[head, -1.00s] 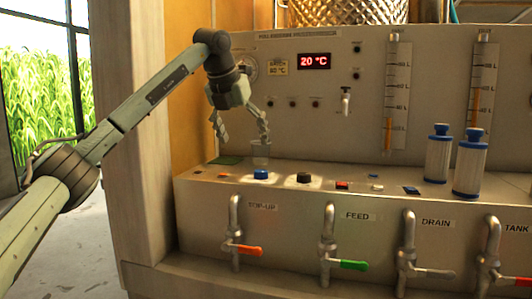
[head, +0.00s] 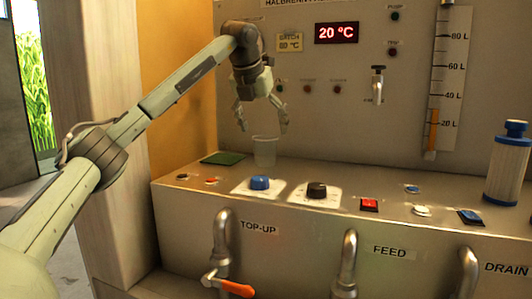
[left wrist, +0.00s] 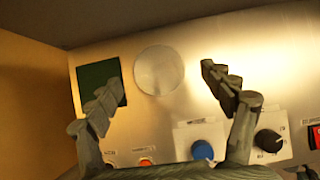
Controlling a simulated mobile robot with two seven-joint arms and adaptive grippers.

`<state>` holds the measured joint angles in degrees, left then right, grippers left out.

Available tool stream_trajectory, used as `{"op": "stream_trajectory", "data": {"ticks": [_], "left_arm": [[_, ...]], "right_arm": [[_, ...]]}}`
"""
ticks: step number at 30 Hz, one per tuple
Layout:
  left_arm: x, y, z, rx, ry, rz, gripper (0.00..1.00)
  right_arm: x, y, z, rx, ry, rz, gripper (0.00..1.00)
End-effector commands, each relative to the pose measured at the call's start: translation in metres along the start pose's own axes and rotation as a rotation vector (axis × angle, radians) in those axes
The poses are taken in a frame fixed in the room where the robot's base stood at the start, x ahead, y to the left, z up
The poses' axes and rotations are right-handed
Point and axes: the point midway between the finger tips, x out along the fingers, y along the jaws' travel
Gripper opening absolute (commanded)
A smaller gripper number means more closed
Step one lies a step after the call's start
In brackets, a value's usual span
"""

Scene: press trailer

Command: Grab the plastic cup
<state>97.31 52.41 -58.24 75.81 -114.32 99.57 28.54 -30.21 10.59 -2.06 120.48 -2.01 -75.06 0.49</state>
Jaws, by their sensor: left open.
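The clear plastic cup (head: 265,151) stands upright on the panel's ledge, beside a green pad. In the left wrist view the cup (left wrist: 159,70) shows from above as a pale circle, ahead of and between the two spread fingers. My left gripper (head: 262,115) is open and empty. It hangs just above the cup, with one finger on each side in the head view; it also shows in the left wrist view (left wrist: 160,85). I cannot tell whether a finger touches the cup. My right gripper is not in view.
The green pad (head: 223,158) lies left of the cup. A blue knob (head: 260,183), a black knob (head: 317,190) and a red switch (head: 369,204) are on the ledge in front. A blue-capped filter (head: 507,165) stands right. Taps hang along the front.

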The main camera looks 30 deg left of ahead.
Motion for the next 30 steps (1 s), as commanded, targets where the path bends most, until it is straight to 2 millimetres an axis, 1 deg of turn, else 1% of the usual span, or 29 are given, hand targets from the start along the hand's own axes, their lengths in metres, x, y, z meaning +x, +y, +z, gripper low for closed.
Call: {"op": "stream_trajectory", "data": {"ticks": [1, 3, 7, 10, 16, 17, 27, 30], "left_arm": [[0.009, 0.002, -0.002, 0.000, 0.004, 0.002, 0.81], [0.020, 0.003, -0.003, 0.000, 0.004, 0.002, 0.81], [0.036, 0.003, -0.003, 0.000, 0.001, 0.000, 0.81], [0.042, 0.003, -0.003, 0.000, 0.001, 0.001, 0.81], [0.042, 0.003, -0.003, 0.000, 0.000, 0.000, 0.81], [0.042, 0.003, -0.003, 0.000, 0.000, 0.000, 0.79], [0.042, 0.002, -0.003, 0.000, 0.000, 0.000, 0.36], [0.042, 0.002, -0.003, 0.000, 0.000, 0.000, 0.36]], "right_arm": [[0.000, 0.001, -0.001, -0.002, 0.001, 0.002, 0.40], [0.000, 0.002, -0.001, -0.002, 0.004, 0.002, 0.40], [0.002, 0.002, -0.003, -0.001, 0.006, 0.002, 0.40], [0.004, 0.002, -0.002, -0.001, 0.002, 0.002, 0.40], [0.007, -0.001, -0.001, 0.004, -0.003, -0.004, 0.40], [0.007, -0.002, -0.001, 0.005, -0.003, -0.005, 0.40], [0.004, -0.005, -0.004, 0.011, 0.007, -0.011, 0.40], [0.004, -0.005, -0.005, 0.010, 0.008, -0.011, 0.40]]}}
